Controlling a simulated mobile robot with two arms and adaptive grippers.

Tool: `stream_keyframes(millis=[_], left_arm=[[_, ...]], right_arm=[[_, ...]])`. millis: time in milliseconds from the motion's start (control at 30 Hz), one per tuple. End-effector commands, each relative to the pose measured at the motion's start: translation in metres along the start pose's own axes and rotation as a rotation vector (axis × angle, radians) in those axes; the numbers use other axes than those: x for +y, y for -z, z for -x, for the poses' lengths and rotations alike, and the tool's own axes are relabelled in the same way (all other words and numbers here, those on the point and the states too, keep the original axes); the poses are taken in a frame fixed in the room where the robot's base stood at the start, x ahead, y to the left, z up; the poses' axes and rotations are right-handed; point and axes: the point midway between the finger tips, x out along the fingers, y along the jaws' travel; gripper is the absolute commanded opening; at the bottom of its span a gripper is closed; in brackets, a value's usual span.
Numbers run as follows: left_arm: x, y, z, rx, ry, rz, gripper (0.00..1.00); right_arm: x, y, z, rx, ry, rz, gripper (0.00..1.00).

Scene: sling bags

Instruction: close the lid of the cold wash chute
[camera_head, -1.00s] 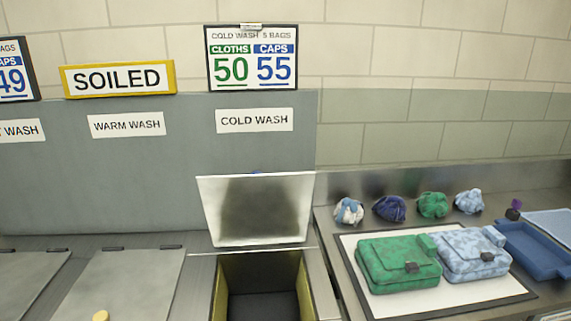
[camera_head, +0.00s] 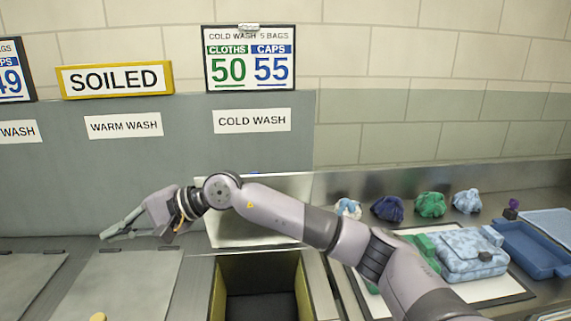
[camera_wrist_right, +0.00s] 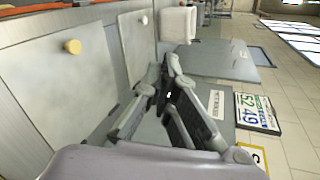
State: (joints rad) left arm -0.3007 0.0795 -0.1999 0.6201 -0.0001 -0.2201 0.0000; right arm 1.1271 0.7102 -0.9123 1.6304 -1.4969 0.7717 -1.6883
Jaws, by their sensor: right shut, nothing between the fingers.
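The cold wash chute (camera_head: 231,268) stands open in the head view, with yellow inner walls and a dark bottom. Its pale lid (camera_head: 232,235) stands raised at the back, under the COLD WASH label (camera_head: 252,121); my right arm hides much of it. My right gripper (camera_head: 108,234) is left of the lid, over the back edge of the warm wash lid, pointing left and apart from the raised lid. In the right wrist view its fingers (camera_wrist_right: 170,62) are shut and empty. My left gripper is not in view.
The warm wash lid (camera_head: 130,283) is shut and has a yellow knob (camera_head: 98,317). Right of the chute are a green bag (camera_head: 424,244), a light blue bag (camera_head: 470,254), several bundled caps (camera_head: 430,204) and a blue tray (camera_head: 532,250). A grey panel (camera_head: 75,190) rises behind.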

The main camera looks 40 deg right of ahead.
Motion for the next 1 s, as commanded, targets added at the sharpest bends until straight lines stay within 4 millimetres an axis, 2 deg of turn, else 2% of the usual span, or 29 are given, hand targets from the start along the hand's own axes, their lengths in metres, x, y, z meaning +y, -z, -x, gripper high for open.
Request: stream_keyframes(millis=[33,67,100,167,233,300,400,500,600,667,833,1000], left_arm=[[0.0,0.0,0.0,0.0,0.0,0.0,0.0],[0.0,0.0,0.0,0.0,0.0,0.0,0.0],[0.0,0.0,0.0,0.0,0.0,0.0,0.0],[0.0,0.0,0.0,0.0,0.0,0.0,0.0],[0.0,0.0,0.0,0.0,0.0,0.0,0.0],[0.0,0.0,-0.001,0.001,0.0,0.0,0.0],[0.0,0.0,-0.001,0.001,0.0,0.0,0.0],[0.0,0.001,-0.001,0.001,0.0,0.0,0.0],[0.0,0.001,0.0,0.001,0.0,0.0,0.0],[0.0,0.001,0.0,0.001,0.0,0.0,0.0],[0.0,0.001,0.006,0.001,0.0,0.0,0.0],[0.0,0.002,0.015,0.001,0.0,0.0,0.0]], right_arm=[[-0.006,0.032,0.022,0.105,-0.096,0.149,0.0],[-0.007,0.049,0.036,0.162,-0.161,0.229,0.0],[-0.009,0.073,0.059,0.239,-0.251,0.327,0.0],[-0.015,0.109,0.1,0.353,-0.393,0.451,0.0],[-0.023,0.143,0.157,0.477,-0.561,0.555,0.0],[-0.031,0.168,0.216,0.581,-0.719,0.615,0.0],[-0.04,0.187,0.29,0.684,-0.903,0.641,0.0],[-0.043,0.192,0.34,0.739,-1.023,0.634,0.0],[-0.043,0.193,0.364,0.761,-1.083,0.623,0.0],[-0.042,0.195,0.368,0.763,-1.097,0.62,0.0],[-0.031,0.211,0.363,0.762,-1.1,0.619,0.0],[-0.012,0.24,0.353,0.76,-1.099,0.617,0.0]])
